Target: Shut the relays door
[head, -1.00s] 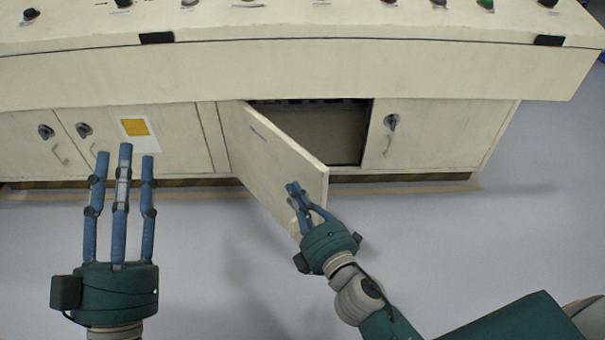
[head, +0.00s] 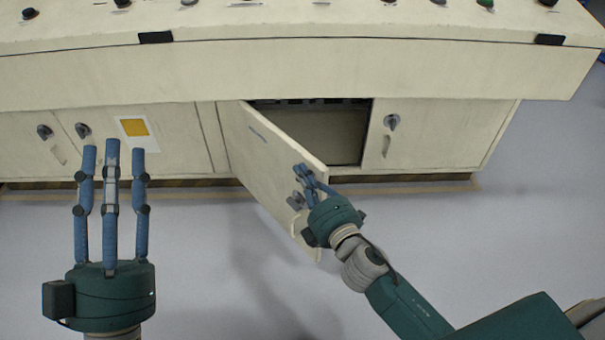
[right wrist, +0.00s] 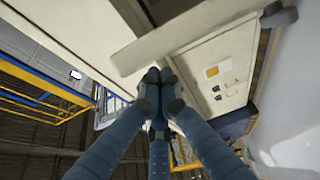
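The relays door (head: 262,160), a beige panel with a small blue label, stands ajar at the middle of the cabinet. It is hinged on its left and swung out toward me. A grey handle (head: 295,199) shows near its free edge. My right gripper (head: 305,172) is at that free edge, in front of the door. Its fingers are drawn together in the right wrist view (right wrist: 156,76), with nothing seen between them and the door's edge (right wrist: 190,37) just beyond; contact cannot be told. My left gripper (head: 112,147) is open and empty, fingers straight, left of the door.
The opening (head: 330,132) behind the door is dark with a beige panel inside. A shut door with a grey knob (head: 391,122) is to its right. Shut doors with a yellow label (head: 136,127) are to its left. The control desk overhangs above. The floor (head: 225,285) in front is clear.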

